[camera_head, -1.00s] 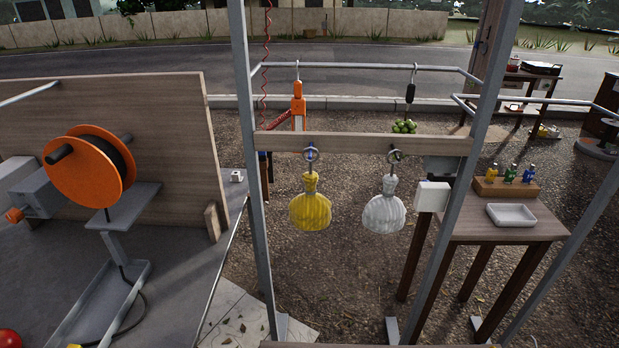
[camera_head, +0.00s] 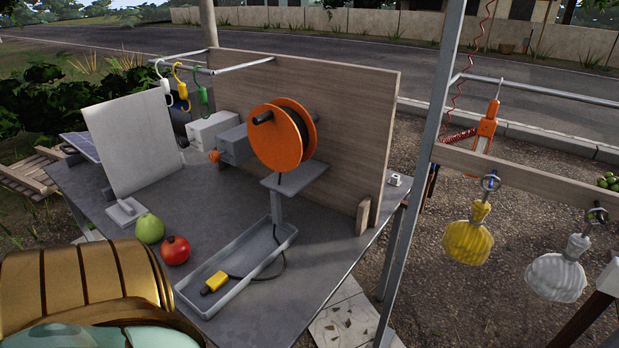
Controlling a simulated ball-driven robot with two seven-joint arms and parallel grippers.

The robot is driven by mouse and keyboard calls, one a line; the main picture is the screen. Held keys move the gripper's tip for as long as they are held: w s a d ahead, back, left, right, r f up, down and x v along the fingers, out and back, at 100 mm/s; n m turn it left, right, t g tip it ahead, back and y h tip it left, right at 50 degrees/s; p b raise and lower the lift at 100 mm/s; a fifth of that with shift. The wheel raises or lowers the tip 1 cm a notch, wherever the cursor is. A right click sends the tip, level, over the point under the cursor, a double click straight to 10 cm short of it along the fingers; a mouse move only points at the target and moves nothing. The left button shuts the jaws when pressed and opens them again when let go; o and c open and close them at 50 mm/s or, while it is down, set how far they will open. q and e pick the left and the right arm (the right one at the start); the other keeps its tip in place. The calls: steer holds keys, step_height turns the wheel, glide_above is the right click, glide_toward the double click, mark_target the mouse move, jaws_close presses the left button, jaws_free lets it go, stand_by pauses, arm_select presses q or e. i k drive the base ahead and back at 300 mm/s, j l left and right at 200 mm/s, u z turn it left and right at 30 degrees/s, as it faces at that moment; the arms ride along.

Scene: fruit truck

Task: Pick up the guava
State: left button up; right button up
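The guava is a green, pear-shaped fruit (camera_head: 149,229). It sits on the grey table (camera_head: 345,262), left of centre, just in front of a white upright panel (camera_head: 133,142). A round red fruit (camera_head: 174,251) lies close beside it, to the right and nearer to me. Neither of my grippers shows in this view.
Right of the fruits is a grey tray (camera_head: 222,265) with a yellow plug (camera_head: 215,283). An orange cable reel (camera_head: 276,138) stands behind it, before a wooden board (camera_head: 352,130). A metal post (camera_head: 425,150) rises at right. A gold banded body blocks the lower left.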

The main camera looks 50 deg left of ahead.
mark_target(150, 230)
steer(key=k+l+u, duration=0.25)
steer(key=k, duration=0.25)
steer(key=u, duration=2.15)
